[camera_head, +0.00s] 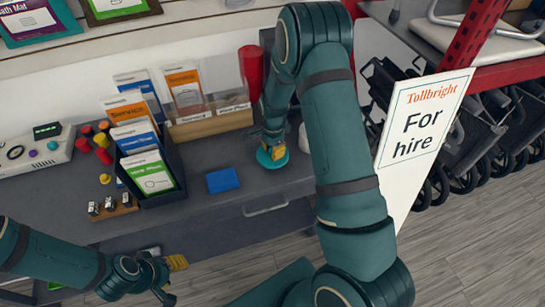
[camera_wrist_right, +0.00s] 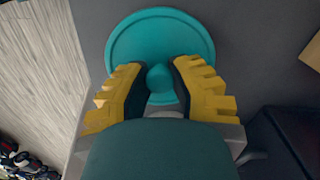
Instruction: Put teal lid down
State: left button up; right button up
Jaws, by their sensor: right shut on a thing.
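The teal lid (camera_head: 272,160) is a round disc with a knob, over the grey desk top near its right end. In the right wrist view the lid (camera_wrist_right: 160,28) lies flat to the camera, its knob between the yellow fingers. My right gripper (camera_head: 273,143) is shut on the knob; it also shows in the wrist view (camera_wrist_right: 160,82). I cannot tell whether the lid touches the desk. My left gripper (camera_head: 172,279) is low at the left, in front of the desk, empty, with its fingers apart.
A blue box (camera_head: 222,180) lies left of the lid on the grey desk (camera_head: 215,225). A dark leaflet rack (camera_head: 165,190) and a wooden card holder (camera_head: 211,122) stand further left and behind. A red cup (camera_head: 251,68) is behind. A "For hire" sign (camera_head: 420,137) stands at right.

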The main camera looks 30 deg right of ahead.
jog(key=shift+f, duration=1.5)
jog(key=shift+b, duration=0.3)
jog(key=shift+f, duration=0.15)
jog(key=o, duration=0.8)
